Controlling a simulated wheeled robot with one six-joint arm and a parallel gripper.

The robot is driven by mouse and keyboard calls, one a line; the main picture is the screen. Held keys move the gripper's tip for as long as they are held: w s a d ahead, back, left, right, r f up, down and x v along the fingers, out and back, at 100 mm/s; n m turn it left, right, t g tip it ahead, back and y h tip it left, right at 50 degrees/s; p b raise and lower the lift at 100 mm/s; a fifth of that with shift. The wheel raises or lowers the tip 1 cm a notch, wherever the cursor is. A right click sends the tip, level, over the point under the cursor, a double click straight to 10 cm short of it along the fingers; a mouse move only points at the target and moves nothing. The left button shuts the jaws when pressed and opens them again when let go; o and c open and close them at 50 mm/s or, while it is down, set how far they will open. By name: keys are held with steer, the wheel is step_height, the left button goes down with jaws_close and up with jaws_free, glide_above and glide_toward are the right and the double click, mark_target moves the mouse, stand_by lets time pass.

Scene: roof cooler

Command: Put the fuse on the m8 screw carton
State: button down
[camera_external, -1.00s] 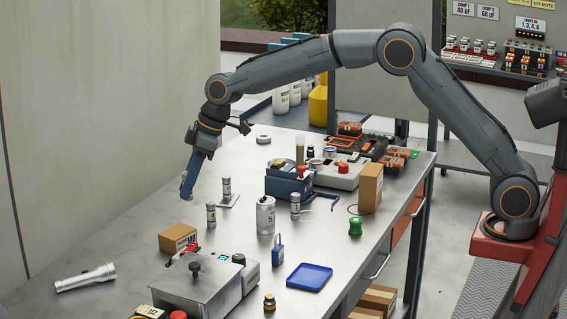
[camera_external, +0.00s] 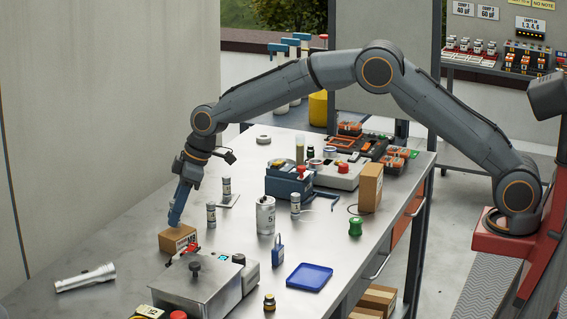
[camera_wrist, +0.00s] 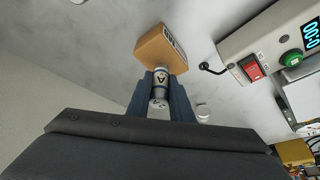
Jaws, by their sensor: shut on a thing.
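My gripper (camera_external: 175,218) points down at the small brown carton (camera_external: 174,240) at the left of the bench. In the wrist view its fingers (camera_wrist: 160,74) are shut on a fuse (camera_wrist: 160,96), a small pale cylinder with a dark letter label. The carton also shows in the wrist view (camera_wrist: 157,50), right by the fingertips. Its label is too small to read. In the outside view the held fuse is hidden by the fingers. I cannot tell whether the fuse touches the carton.
Similar cylinders stand on the bench, one (camera_external: 211,216) close right of the gripper and another (camera_external: 226,187) behind it. A grey metal box (camera_external: 190,285) with a red-handled tool is in front of the carton. A flashlight (camera_external: 85,278) lies at the left. A taller carton (camera_external: 370,188) stands right.

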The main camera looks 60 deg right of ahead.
steer(key=shift+f, duration=0.55)
steer(key=shift+f, duration=0.15)
steer(key=c, duration=1.6)
jaws_free()
steer(key=shift+r, duration=0.35)
steer(key=b+v, duration=0.3)
steer(key=v, duration=0.8)
steer(key=shift+s+d+r, duration=0.1)
steer(key=shift+s+r, duration=0.1)
steer(key=shift+r, duration=0.05)
steer(key=s+d+f+m+g+h, duration=0.1)
steer(key=s+d+f, duration=0.4)
steer(key=s, duration=0.9)
steer(key=s+d+f+m+g, duration=0.1)
steer(key=s+d+f+m, duration=0.2)
steer(key=s, duration=1.2)
steer(key=s+d+f+m+g+h, duration=0.1)
steer(key=s+d+f, duration=0.6)
steer(key=s, duration=0.8)
steer(key=shift+d+m+h, duration=0.3)
steer(key=shift+d+m, duration=0.1)
steer(key=shift+m, duration=0.5)
